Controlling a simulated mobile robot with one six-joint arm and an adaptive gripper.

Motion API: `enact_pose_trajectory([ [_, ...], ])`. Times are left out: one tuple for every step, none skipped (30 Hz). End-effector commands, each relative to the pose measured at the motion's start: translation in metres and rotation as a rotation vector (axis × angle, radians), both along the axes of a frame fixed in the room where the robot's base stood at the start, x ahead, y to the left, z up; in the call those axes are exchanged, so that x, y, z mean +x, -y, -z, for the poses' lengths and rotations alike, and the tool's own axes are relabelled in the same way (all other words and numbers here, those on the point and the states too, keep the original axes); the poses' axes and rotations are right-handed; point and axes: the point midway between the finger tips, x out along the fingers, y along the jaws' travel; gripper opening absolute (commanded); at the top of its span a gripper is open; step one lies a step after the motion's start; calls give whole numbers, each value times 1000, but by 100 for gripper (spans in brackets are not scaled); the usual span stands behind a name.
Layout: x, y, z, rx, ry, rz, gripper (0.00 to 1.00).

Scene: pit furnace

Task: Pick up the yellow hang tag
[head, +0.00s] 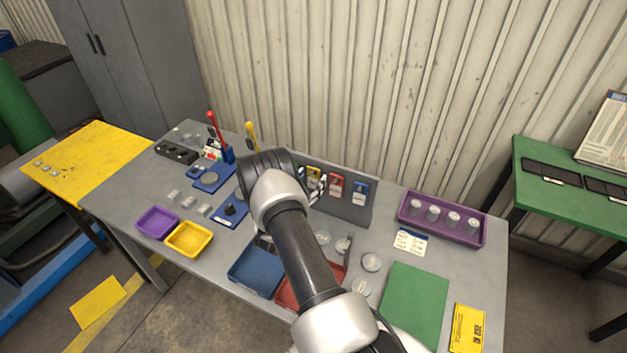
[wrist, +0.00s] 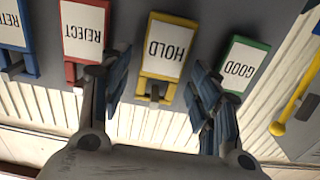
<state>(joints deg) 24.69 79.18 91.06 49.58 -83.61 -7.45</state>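The yellow hang tag (wrist: 172,48), with a white face reading HOLD upside down, hangs on the grey panel in the middle of the wrist view. In the head view its top (head: 314,172) shows just right of my wrist. My gripper (wrist: 159,64) is open, with one finger on each side of the tag's lower part in the picture; no contact with it is clear. The left finger overlaps the red REJECT tag's edge, and the right finger lies close to the green GOOD tag. In the head view my arm hides most of the gripper.
The red tag (head: 336,186) and blue tag (head: 360,192) hang on the grey panel (head: 345,211). The green tag (wrist: 242,66) is on the yellow tag's other side. A yellow-handled lever (head: 251,135) stands behind my wrist. A purple tray (head: 409,222) with several cylinders sits right.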

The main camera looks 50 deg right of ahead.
Motion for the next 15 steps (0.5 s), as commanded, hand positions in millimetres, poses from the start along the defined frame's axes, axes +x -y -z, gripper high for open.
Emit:
enact_pose_trajectory([
  [0, 0, 0, 0, 0, 0, 50],
  [0, 0, 0, 0, 0, 0, 48],
  [0, 0, 0, 0, 0, 0, 46],
  [0, 0, 0, 0, 0, 0, 44],
  [0, 0, 0, 0, 0, 0, 42],
  [0, 0, 0, 0, 0, 0, 39],
  [0, 0, 0, 0, 0, 0, 37],
  [0, 0, 0, 0, 0, 0, 35],
  [0, 0, 0, 0, 1, 0, 32],
  [0, 0, 0, 0, 1, 0, 30],
  [0, 0, 0, 0, 1, 0, 28],
  [0, 0, 0, 0, 1, 0, 26],
  [0, 0, 0, 0, 1, 0, 24],
  [0, 0, 0, 0, 1, 0, 22],
  [0, 0, 0, -1, 1, 0, 22],
])
